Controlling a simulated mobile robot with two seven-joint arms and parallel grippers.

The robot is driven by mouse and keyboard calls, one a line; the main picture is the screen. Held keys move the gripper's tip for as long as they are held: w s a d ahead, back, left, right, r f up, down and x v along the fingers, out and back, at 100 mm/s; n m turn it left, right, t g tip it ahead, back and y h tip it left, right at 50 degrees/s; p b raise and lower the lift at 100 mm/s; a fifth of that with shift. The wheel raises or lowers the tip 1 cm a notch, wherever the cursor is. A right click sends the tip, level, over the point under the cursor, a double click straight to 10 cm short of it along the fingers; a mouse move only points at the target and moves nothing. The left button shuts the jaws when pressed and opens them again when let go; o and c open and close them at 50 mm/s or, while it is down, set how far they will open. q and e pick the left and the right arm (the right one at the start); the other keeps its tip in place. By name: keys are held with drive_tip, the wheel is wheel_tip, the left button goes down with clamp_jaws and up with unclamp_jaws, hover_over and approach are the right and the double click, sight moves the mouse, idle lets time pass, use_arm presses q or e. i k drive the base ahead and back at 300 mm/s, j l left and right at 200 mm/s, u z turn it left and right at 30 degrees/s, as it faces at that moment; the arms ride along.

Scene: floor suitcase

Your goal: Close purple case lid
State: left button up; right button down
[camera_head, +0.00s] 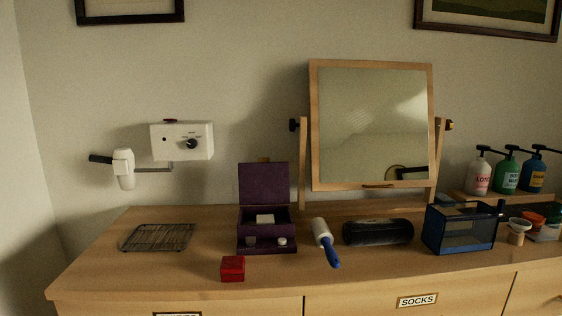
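The purple case (266,238) stands on the wooden dresser top, left of the mirror. Its lid (264,184) is open and stands upright at the back. Small pale items lie inside the case, one near the middle and two toward the front. Neither of my grippers shows in the head view.
A small red box (232,268) sits just in front of the case, near the dresser's front edge. A lint roller (325,242) with a blue handle lies to its right, then a dark cylindrical case (378,232) and a blue clear bin (459,229). A wire rack (158,237) lies left.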

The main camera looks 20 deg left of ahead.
sight(262, 181)
drive_tip(key=i+l+u, duration=0.1)
drive_tip(key=i, duration=0.4)
drive_tip(key=i+l+u, duration=0.1)
drive_tip(key=i+l, duration=0.3)
drive_tip(key=i, duration=0.15)
